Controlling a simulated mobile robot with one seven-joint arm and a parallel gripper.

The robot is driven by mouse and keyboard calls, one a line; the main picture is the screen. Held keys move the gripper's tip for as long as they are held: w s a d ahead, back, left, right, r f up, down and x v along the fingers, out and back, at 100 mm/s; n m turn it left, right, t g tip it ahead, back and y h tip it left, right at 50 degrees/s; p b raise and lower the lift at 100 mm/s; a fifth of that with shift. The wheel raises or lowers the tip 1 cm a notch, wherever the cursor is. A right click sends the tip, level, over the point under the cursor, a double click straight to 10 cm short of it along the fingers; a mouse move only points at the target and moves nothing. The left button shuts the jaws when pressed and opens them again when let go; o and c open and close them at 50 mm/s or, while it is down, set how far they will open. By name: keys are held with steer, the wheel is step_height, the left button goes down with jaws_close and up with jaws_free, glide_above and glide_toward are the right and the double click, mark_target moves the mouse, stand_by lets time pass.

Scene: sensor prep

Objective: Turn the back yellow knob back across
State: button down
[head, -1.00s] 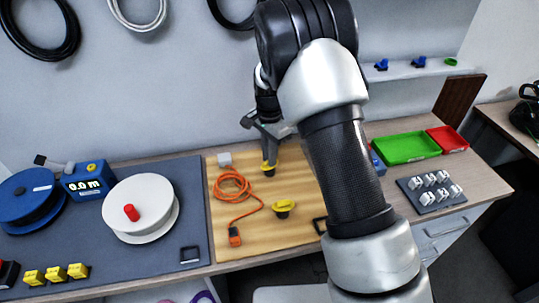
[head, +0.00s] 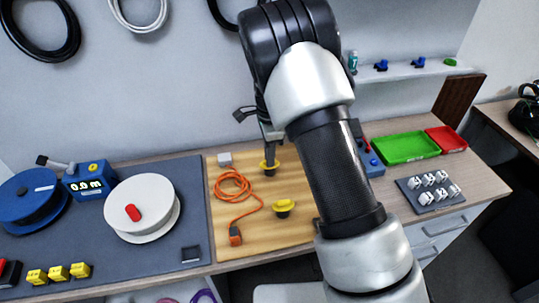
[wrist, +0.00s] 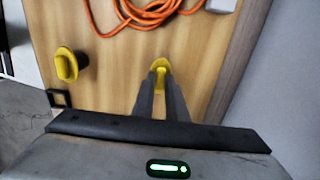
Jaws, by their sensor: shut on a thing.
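The back yellow knob (head: 266,170) stands on the wooden board (head: 222,190) near its far edge. My gripper (head: 270,158) comes down on it from above, with its fingers shut on the knob's grip. In the wrist view the back knob (wrist: 159,64) shows just beyond the fingertips of my gripper (wrist: 160,76), and its grip lies between them. The front yellow knob (head: 283,208) stands nearer on the same board, apart from my gripper. It also shows at the left of the wrist view (wrist: 68,66).
An orange cable (head: 233,187) lies coiled left of the knobs, by a small white block (head: 224,159). A white reel (head: 150,206) stands on the grey mat (head: 120,258) farther left. Green (head: 405,148) and red (head: 447,138) trays are at right.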

steer(key=c, duration=1.8)
jaws_free()
steer(key=shift+o, duration=0.2)
step_height(320, 180, up, 18)
steer(key=shift+f, duration=0.25)
steer(key=shift+d+r, duration=0.1)
steer(key=s+d+r+n+t+y+p, duration=0.1)
steer(key=s+d+r+n, duration=0.3)
steer(key=s+r, duration=0.25)
steer(key=s+d+r+n+t+p, duration=0.1)
steer(key=s+d+r+n+t, duration=0.2)
steer(key=s+r, duration=0.4)
steer(key=s+d+n, duration=0.2)
steer(key=s+n, duration=0.2)
steer(key=s, duration=0.4)
steer(key=s+d+f+n+t+h, duration=0.1)
steer(key=s+n, duration=0.3)
steer(key=s, duration=0.4)
steer(key=shift+d+f+n+t+p, duration=0.15)
steer(key=shift+d+n+t+p, duration=0.2)
steer(key=shift+d, duration=0.35)
